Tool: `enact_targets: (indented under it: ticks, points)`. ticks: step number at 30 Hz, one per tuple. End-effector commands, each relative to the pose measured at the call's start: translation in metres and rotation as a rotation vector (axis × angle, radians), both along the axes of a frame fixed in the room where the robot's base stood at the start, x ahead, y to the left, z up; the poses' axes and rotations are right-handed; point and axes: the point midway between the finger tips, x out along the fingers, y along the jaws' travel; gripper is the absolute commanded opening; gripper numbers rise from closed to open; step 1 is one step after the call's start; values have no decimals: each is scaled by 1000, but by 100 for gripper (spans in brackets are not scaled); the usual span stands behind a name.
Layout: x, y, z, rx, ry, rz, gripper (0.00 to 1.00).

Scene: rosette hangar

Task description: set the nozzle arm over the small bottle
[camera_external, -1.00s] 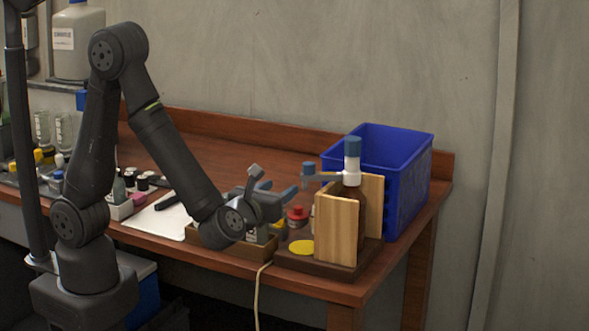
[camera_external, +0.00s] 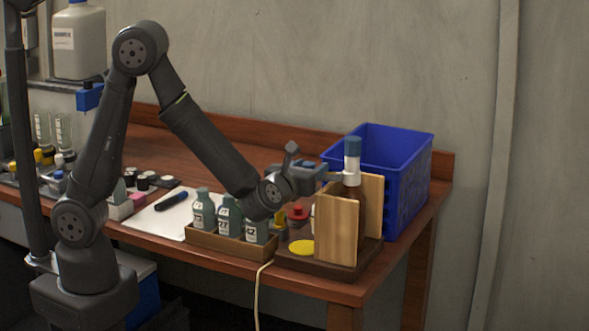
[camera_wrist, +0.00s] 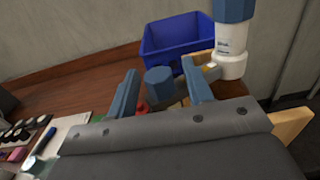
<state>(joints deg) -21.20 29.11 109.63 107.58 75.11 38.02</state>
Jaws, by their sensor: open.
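A brown pump bottle (camera_external: 350,205) with a white collar and blue cap stands between wooden boards on a dark base. Its white nozzle arm (camera_wrist: 209,68) reaches left to a blue end knob (camera_wrist: 158,81). My gripper (camera_external: 322,172) is at this knob; in the wrist view the open blue fingers (camera_wrist: 160,84) stand either side of it, with gaps visible. A small red-capped bottle (camera_external: 298,214) stands below, left of the boards; it is mostly hidden in the wrist view, where a bit of red (camera_wrist: 142,108) shows. A yellow disc (camera_external: 302,247) lies on the base.
A wooden tray (camera_external: 230,246) holds labelled grey-green bottles left of the base. A blue crate (camera_external: 408,190) stands behind the pump bottle. A white sheet with a dark pen (camera_external: 170,200) lies left. A cable hangs over the front edge.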

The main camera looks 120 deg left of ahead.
Motion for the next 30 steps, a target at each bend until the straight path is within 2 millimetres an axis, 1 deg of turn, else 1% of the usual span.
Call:
enact_targets:
  ticks: [8,9,11,12,14,15,23,30]
  points:
    - [0,1,0,0,0,0,47]
    - [0,1,0,0,0,0,39]
    - [0,1,0,0,0,0,27]
    - [0,1,0,0,0,0,19]
    - [0,1,0,0,0,0,7]
    - [0,1,0,0,0,0,0]
    - [-1,2,0,1,-1,-10,0]
    - [-5,11,1,1,-1,-93,0]
